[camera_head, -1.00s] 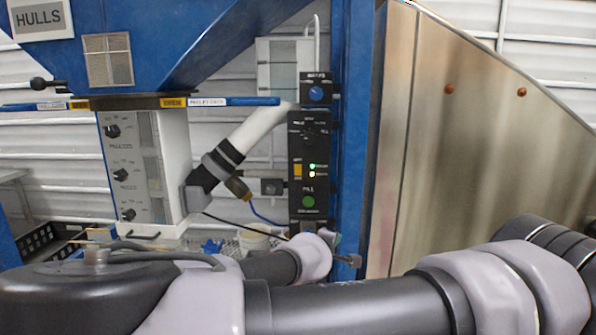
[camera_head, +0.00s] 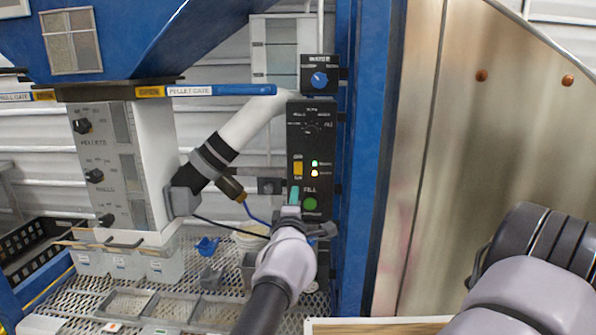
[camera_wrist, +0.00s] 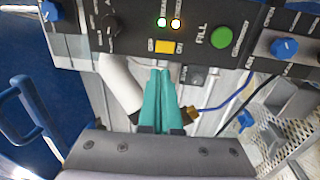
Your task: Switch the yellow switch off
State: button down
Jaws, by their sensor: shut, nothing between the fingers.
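The yellow switch (camera_head: 298,168) is a small rocker on the black control panel (camera_head: 319,142), above the green FILL button (camera_head: 310,203). In the wrist view the switch (camera_wrist: 162,46) is just beyond the fingertips. My gripper (camera_head: 294,188) has teal fingers, pressed together and empty, pointing up just below the switch. In the wrist view its tips (camera_wrist: 161,70) line up with the switch; I cannot tell whether they touch it. The switch's tilt is too small to read. Two lamps (camera_head: 314,168) beside it are lit.
A blue knob (camera_head: 319,80) sits on a box above the panel. A blue post (camera_head: 362,150) stands close on the right. A white pipe (camera_head: 250,122) with a brass fitting and cable is on the left. Bins (camera_head: 125,303) stand on a mesh shelf below.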

aim_at(298, 165)
jog(key=w, duration=0.4)
jog(key=w+r, duration=0.1)
jog(key=w, duration=0.8)
jog(key=shift+w+d+r, duration=0.2)
jog(key=shift+d+r, duration=0.05)
jog(key=shift+r, duration=0.05)
jog(key=shift+w, duration=0.15)
jog(key=shift+w+r, duration=0.2)
